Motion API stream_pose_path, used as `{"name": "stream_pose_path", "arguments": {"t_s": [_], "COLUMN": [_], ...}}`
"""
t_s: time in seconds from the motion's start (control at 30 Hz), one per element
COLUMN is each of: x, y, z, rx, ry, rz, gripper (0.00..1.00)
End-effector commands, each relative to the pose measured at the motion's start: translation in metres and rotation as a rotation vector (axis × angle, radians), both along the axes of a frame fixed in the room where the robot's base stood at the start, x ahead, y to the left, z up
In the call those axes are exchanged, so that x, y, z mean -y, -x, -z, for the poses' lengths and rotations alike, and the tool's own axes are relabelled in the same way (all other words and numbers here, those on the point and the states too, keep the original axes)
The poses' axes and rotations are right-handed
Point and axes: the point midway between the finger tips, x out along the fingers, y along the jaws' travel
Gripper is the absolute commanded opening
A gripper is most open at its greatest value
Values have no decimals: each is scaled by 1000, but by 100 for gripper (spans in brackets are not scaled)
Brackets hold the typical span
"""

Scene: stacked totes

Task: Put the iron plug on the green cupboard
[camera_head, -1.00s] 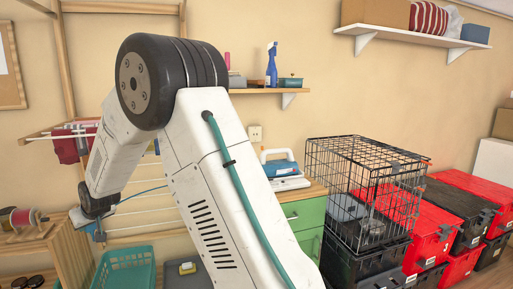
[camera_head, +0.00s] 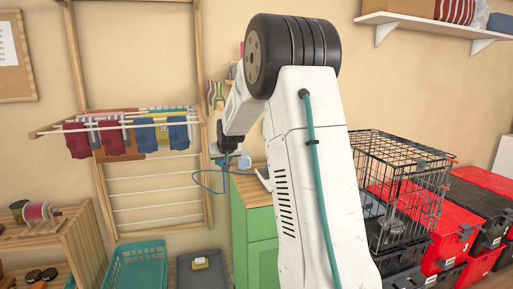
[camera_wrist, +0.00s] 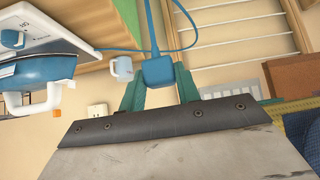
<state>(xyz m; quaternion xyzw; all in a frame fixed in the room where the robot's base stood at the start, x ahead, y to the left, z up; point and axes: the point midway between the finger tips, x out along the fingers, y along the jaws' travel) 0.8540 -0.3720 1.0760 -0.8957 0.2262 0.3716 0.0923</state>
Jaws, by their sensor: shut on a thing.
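The iron plug (camera_wrist: 158,71) is a small blue block with a blue cord. My gripper (camera_wrist: 160,84) is shut on it, with a teal finger on each side. In the head view my gripper (camera_head: 229,150) is in the air near the left back of the green cupboard (camera_head: 262,243), around the height of its wooden top. The cord hangs in a loop there. The blue and white iron (camera_wrist: 38,75) rests on a white base in the wrist view; my arm mostly hides it in the head view. I cannot tell whether the plug is over the top.
A pale blue mug (camera_wrist: 121,69) stands close to the plug. A drying rack (camera_head: 150,190) with clothes is on the wall to the left. A teal basket (camera_head: 138,268) and a grey tote (camera_head: 203,272) are below. A wire crate (camera_head: 400,180) sits on totes at right.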

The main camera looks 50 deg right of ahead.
Motion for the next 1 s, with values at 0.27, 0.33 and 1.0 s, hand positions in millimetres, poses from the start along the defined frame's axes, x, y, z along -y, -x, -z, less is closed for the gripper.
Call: {"name": "stream_pose_path", "arguments": {"t_s": [0.27,0.33,1.0], "x": [95,104,103], "y": [67,76,79], "z": [-38,-43,7], "rx": [2,2,0], "ry": [-2,-4,-6], "rz": [107,100,57], "gripper": [5,5,5]}}
